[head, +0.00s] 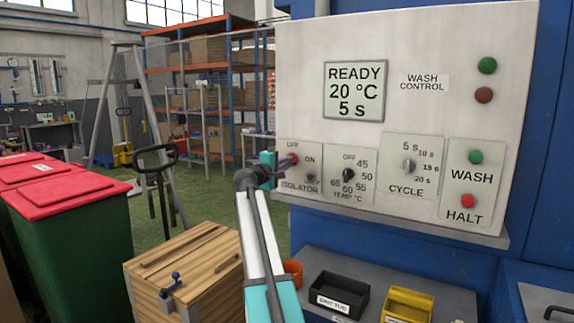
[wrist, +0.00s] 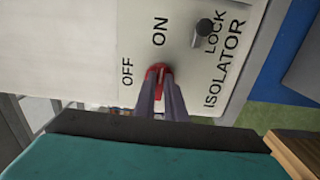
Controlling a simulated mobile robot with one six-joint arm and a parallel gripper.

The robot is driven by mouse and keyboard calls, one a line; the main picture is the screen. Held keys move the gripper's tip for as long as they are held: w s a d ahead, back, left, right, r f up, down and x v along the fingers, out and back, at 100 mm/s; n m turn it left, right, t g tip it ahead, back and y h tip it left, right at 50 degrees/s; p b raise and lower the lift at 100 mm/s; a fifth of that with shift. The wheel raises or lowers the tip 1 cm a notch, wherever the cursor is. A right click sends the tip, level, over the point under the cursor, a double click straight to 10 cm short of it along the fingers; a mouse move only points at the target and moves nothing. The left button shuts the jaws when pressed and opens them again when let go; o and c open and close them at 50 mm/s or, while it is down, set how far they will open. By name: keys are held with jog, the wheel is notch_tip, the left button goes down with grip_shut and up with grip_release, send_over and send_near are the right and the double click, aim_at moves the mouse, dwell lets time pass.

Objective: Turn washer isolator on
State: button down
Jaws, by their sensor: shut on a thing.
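The washer isolator is a red knob (wrist: 158,70) on a pale label plate (head: 297,152) marked OFF, ON, LOCK and ISOLATOR, at the left of the control panel. My gripper (wrist: 161,82) is shut on the red knob, a finger on each side, in the wrist view. The fingers hide much of the knob, so I cannot tell whether it points to OFF or ON. In the head view my gripper (head: 287,161) reaches the plate from the left. A small dark peg (wrist: 203,32) sits beside the word LOCK.
The panel display (head: 354,91) reads READY, 20 °C, 5 s. The TEMP knob (head: 348,175), CYCLE knob (head: 408,166), green WASH button (head: 475,157) and red HALT button (head: 467,201) are to the right. A wooden crate (head: 205,260) and red-lidded bins (head: 60,190) stand left.

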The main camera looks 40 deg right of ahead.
jog(key=c, duration=1.8)
grip_release()
jog(key=shift+a, duration=0.1)
jog(key=v, duration=1.3)
jog(key=shift+a, duration=0.3)
